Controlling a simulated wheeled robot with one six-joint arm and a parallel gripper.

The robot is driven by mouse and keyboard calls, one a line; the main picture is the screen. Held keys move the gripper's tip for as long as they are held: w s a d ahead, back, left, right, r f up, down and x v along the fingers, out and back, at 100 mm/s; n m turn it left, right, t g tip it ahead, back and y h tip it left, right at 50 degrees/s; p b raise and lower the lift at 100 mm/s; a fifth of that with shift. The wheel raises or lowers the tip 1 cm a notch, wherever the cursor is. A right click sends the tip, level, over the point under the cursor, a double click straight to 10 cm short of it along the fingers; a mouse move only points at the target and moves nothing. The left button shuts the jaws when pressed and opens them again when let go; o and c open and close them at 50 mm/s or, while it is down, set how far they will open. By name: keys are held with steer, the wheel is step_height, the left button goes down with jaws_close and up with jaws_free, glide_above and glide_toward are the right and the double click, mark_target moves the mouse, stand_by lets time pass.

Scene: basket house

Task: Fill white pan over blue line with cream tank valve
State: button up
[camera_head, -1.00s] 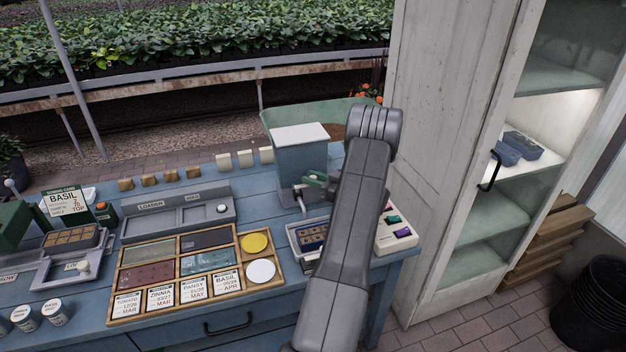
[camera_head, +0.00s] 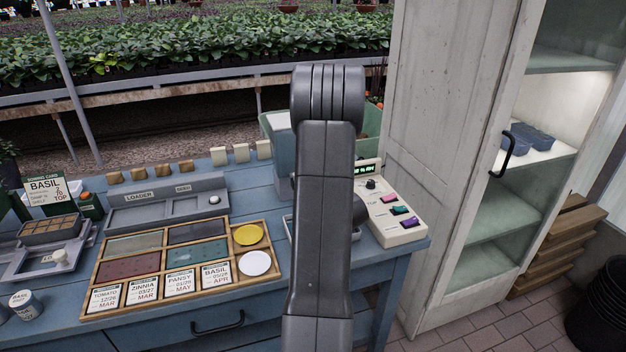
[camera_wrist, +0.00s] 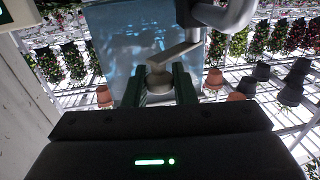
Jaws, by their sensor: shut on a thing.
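In the wrist view, my gripper (camera_wrist: 158,92) has its dark green fingers shut on the grey valve knob (camera_wrist: 158,77). The valve's lever (camera_wrist: 178,53) runs up and to the right from it. Behind is the bluish tank wall (camera_wrist: 125,45), with light patches on it. In the head view, my arm covers the gripper, the valve and most of the tank (camera_head: 280,135). Only a sliver of the pale pan (camera_head: 288,227) shows left of my arm. Its contents, the blue line and any flow are hidden.
A cream control box (camera_head: 398,230) with coloured switches and a green display stands right of my arm. A wooden tray (camera_head: 180,300) of cards, plates and discs lies to the left. The grey loader (camera_head: 165,208) stands behind it. The cabinet door (camera_head: 440,150) is close on the right.

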steer(key=shift+s+m+h+b, duration=0.15)
steer(key=shift+m+h+b, duration=0.2)
steer(key=shift+h, duration=0.15)
steer(key=o, duration=0.9)
steer(key=shift+s, duration=0.1)
steer(key=b+v, duration=0.2)
steer(key=v, duration=1.1)
steer(key=shift+s+f, duration=0.2)
steer(key=shift+s, duration=0.1)
steer(key=shift+d, duration=0.1)
